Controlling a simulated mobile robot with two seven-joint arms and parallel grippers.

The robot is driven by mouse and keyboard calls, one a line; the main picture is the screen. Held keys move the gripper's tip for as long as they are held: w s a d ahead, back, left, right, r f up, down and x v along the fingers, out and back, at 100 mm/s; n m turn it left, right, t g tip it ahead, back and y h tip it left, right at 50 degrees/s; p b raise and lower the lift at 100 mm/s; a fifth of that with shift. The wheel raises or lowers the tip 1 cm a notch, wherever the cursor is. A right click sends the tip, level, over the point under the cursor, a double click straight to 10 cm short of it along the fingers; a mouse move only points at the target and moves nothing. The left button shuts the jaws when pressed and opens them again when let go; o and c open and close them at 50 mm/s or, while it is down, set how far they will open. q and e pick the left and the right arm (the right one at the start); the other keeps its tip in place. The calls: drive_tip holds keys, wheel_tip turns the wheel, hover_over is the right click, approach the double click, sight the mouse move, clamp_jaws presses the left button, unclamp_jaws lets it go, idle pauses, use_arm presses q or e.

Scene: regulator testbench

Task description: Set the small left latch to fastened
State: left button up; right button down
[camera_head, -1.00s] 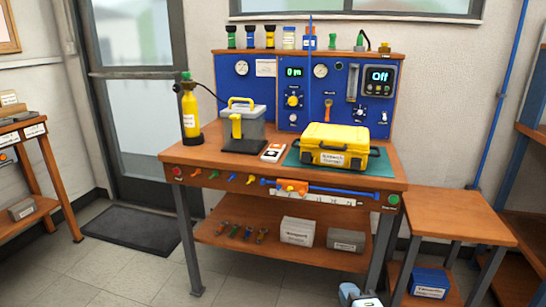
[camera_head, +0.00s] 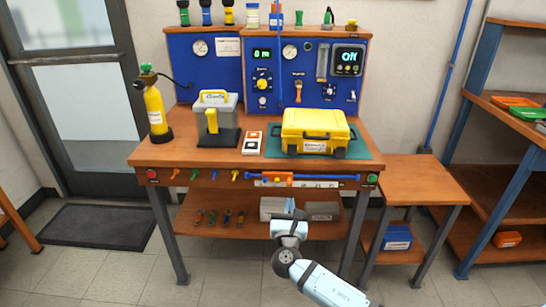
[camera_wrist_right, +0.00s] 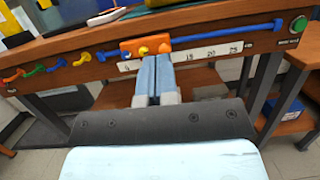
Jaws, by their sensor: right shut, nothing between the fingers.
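The yellow case (camera_head: 313,130) stands closed on a green mat on the bench. Two dark latch-like parts show low on its front, the left one (camera_head: 292,149) and the right one (camera_head: 340,152). They are too small to tell whether they are fastened. My right gripper (camera_head: 289,214) is in front of the bench, below the tabletop edge and apart from the case. In the right wrist view its fingers (camera_wrist_right: 156,75) are shut and empty, pointing toward the orange slider (camera_wrist_right: 145,47) on the bench's front rail. My left gripper is not in view.
Coloured hooks and a blue rod (camera_head: 335,178) line the bench front. A lower side table (camera_head: 425,180) is bare on top.

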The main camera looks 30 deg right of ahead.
idle(0.3)
drive_tip(key=shift+d+r, duration=0.1)
drive_tip(key=b, duration=0.2)
approach(292, 150)
drive_tip(key=w+d+f, duration=0.3)
drive_tip(key=w+f, duration=0.1)
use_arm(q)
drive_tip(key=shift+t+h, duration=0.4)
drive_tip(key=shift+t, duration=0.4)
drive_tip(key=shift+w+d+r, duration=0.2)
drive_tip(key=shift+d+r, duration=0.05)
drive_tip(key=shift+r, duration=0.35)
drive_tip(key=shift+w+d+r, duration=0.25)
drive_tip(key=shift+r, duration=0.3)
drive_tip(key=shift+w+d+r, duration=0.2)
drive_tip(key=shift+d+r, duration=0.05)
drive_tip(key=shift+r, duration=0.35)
use_arm(e)
drive_tip(key=shift+w+d+r, duration=0.1)
drive_tip(key=shift+w+r, duration=0.1)
drive_tip(key=shift+r, duration=0.4)
drive_tip(key=shift+w+d+r, duration=0.1)
drive_tip(key=shift+w+r, duration=0.15)
drive_tip(key=shift+r, duration=0.3)
drive_tip(key=shift+w+d+r, duration=0.1)
drive_tip(key=shift+w+r, duration=0.1)
drive_tip(key=shift+r, duration=0.4)
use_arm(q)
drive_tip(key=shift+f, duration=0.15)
